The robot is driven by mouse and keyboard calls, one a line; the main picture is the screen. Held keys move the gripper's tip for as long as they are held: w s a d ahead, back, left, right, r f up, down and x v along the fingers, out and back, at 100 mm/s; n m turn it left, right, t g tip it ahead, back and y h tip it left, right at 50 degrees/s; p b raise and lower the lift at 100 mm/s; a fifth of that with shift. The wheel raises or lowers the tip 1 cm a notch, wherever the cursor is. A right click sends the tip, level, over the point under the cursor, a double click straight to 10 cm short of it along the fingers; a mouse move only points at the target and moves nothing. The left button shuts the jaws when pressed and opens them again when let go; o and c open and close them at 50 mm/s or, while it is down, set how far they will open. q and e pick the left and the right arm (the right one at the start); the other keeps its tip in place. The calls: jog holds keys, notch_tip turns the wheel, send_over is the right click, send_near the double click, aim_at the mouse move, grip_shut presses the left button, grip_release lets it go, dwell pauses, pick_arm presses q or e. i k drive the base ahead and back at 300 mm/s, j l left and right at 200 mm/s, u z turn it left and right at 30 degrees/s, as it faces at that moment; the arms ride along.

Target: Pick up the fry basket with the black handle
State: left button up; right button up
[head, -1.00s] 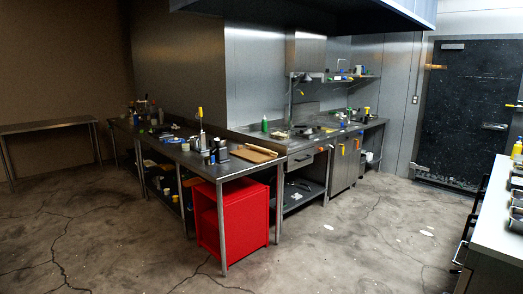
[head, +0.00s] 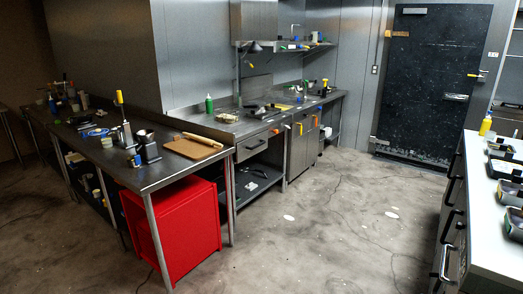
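I cannot make out a fry basket with a black handle for certain. Several dark-rimmed containers (head: 505,168) stand in a row on the white-topped counter at the right edge of the head view. They are small and partly cut off by the frame, so I cannot tell whether one is the basket. Neither of my grippers shows in this view.
The right counter (head: 490,225) has handles along its side and a yellow bottle (head: 485,125). A steel table (head: 165,172) with a cutting board (head: 194,147) and a red cabinet (head: 185,230) stands left. Open floor (head: 330,230) lies between, up to a dark door (head: 430,80).

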aim_at(224, 117)
jog(key=i, duration=4.1)
